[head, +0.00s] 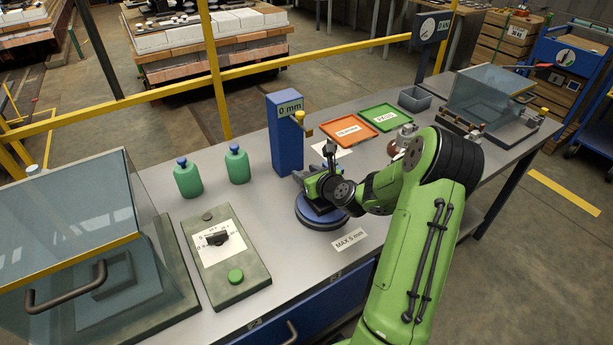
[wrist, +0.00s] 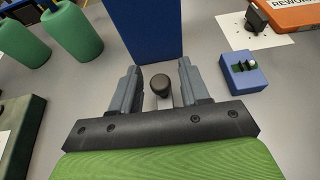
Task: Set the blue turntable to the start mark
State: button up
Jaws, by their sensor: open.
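The blue turntable (head: 318,218) is a low round disc on the bench, in front of the blue column. My gripper (head: 304,176) is over it in the head view and hides much of its top. In the wrist view my gripper (wrist: 160,66) is open, with its two grey fingers on either side of a dark round-topped knob (wrist: 160,84). Gaps show between knob and fingers. I cannot tell from these views whether the knob belongs to the turntable. I cannot make out the start mark.
The blue column (head: 286,140) marked "0 mm" stands just behind the turntable. A small blue block (wrist: 243,73) is right of the fingers. Green bottles (head: 188,178), a control box (head: 226,255) and a glass-covered case (head: 80,235) are left. Orange (head: 350,131) and green (head: 386,117) trays lie behind.

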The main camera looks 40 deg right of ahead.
jog(key=shift+w, duration=0.1)
grip_shut()
jog(key=shift+p, duration=0.4)
